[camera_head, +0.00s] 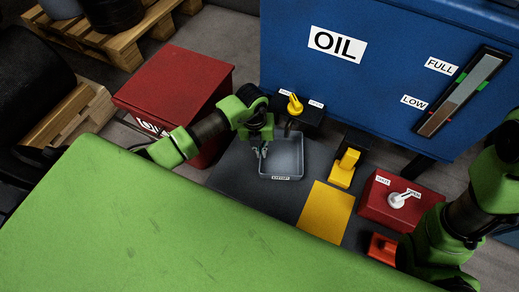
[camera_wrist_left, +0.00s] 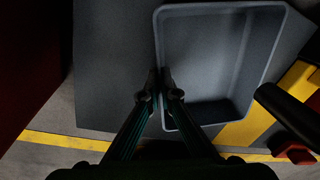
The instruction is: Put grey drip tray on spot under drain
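The grey drip tray (camera_head: 281,175) is a shallow open box with a small label on its front wall. It is over the dark mat below the blue tank; whether it touches the mat I cannot tell. In the left wrist view the tray (camera_wrist_left: 222,60) looks empty. My left gripper (camera_head: 261,152) is at the tray's left wall, its fingers close together with the wall between them. The fingertips (camera_wrist_left: 161,75) also show in the left wrist view. A yellow square (camera_head: 326,211) lies on the mat, right and in front of the tray, near a yellow drain fitting (camera_head: 345,167).
A blue tank (camera_head: 390,60) marked OIL stands behind, with a yellow-handled valve (camera_head: 295,104) above the tray. A red box (camera_head: 180,90) stands left and a red switch box (camera_head: 390,205) right. A green surface (camera_head: 150,230) fills the front. The yellow square is bare.

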